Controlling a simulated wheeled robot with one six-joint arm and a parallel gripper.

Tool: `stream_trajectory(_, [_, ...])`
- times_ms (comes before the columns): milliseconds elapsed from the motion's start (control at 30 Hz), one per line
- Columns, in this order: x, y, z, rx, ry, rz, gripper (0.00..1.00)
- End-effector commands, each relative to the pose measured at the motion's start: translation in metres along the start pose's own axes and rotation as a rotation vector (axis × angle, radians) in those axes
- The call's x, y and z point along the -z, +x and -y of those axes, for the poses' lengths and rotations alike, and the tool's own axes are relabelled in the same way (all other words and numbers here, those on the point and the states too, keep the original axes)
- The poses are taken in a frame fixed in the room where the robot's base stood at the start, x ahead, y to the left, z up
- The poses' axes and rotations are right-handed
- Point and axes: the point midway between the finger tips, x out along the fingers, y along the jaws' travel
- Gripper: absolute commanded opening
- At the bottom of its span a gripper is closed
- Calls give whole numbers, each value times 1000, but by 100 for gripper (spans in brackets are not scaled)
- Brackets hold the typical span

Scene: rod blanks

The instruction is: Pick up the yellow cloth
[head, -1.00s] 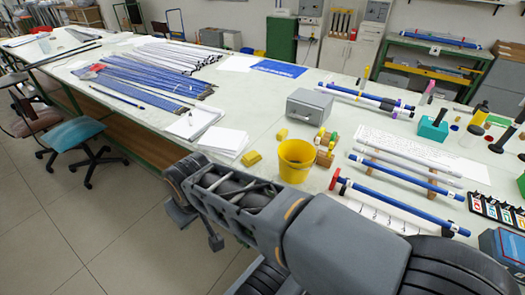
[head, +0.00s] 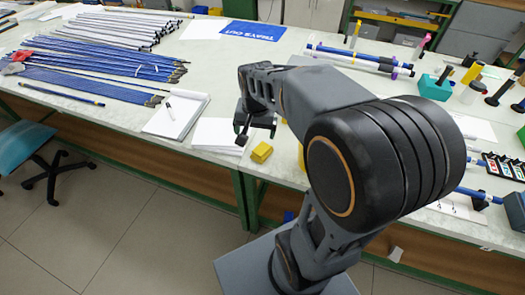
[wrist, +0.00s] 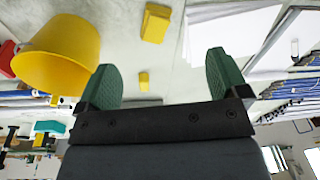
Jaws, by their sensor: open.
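A small yellow folded piece (head: 261,152), block-like in shape, lies on the table by the white papers; I cannot tell for sure that it is cloth. In the wrist view a yellow piece (wrist: 156,22) shows near the top, beyond the fingers, and a smaller yellow piece (wrist: 144,80) shows between them. My gripper (head: 256,130) is above the table, behind the yellow piece in the head view. In the wrist view my gripper (wrist: 162,65) has its two green fingers wide apart, with nothing held.
A yellow bucket (wrist: 57,52) stands close beside one finger; my arm hides most of it in the head view. A notepad with a pen (head: 177,114) and white sheets (head: 217,134) lie to the left. Blue rods (head: 95,70) cover the far left. A teal holder (head: 434,87) stands right.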

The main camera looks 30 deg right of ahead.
Motion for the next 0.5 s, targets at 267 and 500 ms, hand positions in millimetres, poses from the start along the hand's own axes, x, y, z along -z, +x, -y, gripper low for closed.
stream_trajectory(267, [59,45,-9,-68,350,84,92])
stream_trajectory(500, [75,72,-13,-94,466,109,92])
